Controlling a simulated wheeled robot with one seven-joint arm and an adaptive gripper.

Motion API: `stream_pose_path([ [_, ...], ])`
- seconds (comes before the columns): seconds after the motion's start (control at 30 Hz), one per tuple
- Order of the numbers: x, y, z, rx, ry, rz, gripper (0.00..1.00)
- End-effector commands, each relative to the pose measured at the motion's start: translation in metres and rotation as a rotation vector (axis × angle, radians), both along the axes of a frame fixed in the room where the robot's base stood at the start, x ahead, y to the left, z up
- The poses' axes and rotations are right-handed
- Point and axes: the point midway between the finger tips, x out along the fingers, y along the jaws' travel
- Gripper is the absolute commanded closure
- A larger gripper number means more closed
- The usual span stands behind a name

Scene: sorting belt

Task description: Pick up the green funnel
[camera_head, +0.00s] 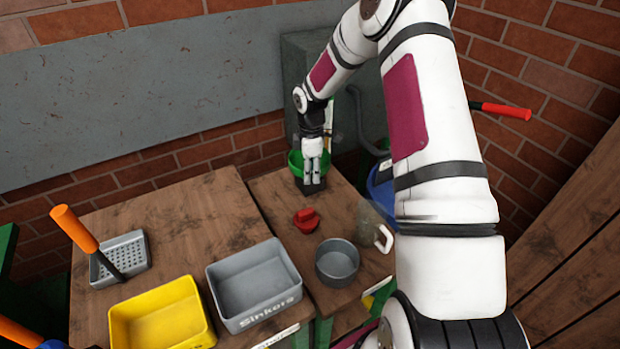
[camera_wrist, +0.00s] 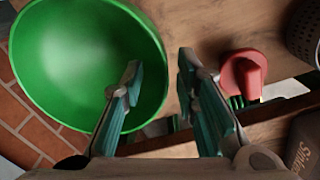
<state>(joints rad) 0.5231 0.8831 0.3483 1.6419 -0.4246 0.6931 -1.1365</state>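The green funnel (camera_head: 294,163) stands at the far end of the right-hand wooden table in the head view, partly hidden behind my gripper (camera_head: 312,182). In the wrist view the funnel (camera_wrist: 85,60) fills the left side, and I look into its wide, round green mouth. My gripper (camera_wrist: 160,66) is open there with nothing between its fingers. The left finger overlaps the funnel's right rim in the picture; the right finger is outside it, over the wood. I cannot tell whether the left finger touches the funnel.
A red object (camera_head: 306,220) is near the gripper, also seen in the wrist view (camera_wrist: 243,72). A grey round pot (camera_head: 337,262) and a clear jug (camera_head: 372,228) stand nearer. A grey "Sinkers" bin (camera_head: 254,284) and yellow bin (camera_head: 163,318) are left. A blue container (camera_head: 381,182) is right.

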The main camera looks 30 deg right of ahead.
Motion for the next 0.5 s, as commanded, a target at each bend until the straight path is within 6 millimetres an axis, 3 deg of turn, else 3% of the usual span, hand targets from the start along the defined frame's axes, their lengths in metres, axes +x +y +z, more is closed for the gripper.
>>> stream_pose_path([
  [0.2, 0.0004, -0.0004, -0.0010, 0.000, -0.001, 0.000, 0.72],
  [0.23, 0.0004, -0.0004, -0.0010, 0.000, -0.001, 0.000, 0.74],
  [0.33, 0.0003, -0.0003, -0.0009, 0.000, -0.001, 0.000, 0.97],
  [0.5, 0.0002, -0.0004, -0.0009, 0.000, -0.001, 0.000, 1.00],
])
